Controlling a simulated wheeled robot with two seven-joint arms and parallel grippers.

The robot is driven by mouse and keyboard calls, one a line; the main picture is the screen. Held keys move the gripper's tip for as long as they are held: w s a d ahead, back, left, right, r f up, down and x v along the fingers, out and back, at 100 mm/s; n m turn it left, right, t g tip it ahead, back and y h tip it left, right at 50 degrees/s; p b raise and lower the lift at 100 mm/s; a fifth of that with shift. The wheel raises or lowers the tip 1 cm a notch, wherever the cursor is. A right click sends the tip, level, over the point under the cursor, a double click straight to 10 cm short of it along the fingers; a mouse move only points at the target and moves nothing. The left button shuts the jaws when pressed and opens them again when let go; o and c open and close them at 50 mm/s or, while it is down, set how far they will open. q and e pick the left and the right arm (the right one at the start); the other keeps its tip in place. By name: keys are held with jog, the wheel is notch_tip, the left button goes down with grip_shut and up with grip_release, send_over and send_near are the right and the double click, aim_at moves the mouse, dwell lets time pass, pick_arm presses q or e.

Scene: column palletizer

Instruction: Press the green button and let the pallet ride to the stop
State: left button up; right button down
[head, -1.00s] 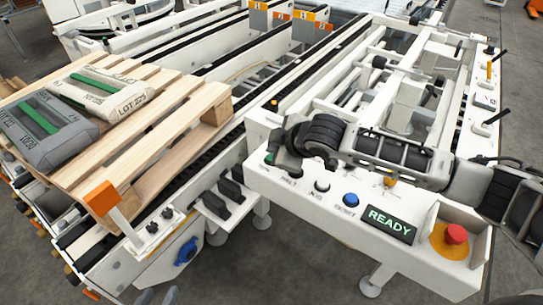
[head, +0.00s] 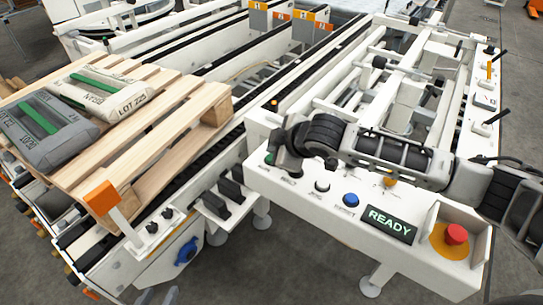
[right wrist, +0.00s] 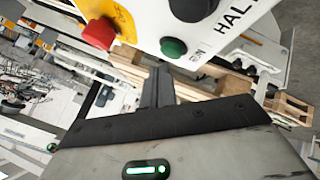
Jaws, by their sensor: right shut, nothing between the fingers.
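The green button (head: 268,158) sits at the left end of the white control panel (head: 310,200), partly behind my right gripper. My right gripper (head: 283,165) is shut and empty, fingers close to the button. In the right wrist view its dark fingers (right wrist: 158,78) end just below the button; I cannot tell whether they touch it. The wooden pallet (head: 150,125) rests on the conveyor at the left, with grey and beige bags on it. My left gripper is not in view.
A display (head: 390,225) on the panel reads READY. A blue button (head: 350,200), a black button (head: 322,186) and a red emergency button (head: 456,234) sit on the panel. An orange-topped post (head: 102,198) stands by the pallet's near corner. The conveyor beyond the pallet is clear.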

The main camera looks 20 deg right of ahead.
jog(key=shift+f, duration=0.1)
jog(key=shift+f, duration=0.3)
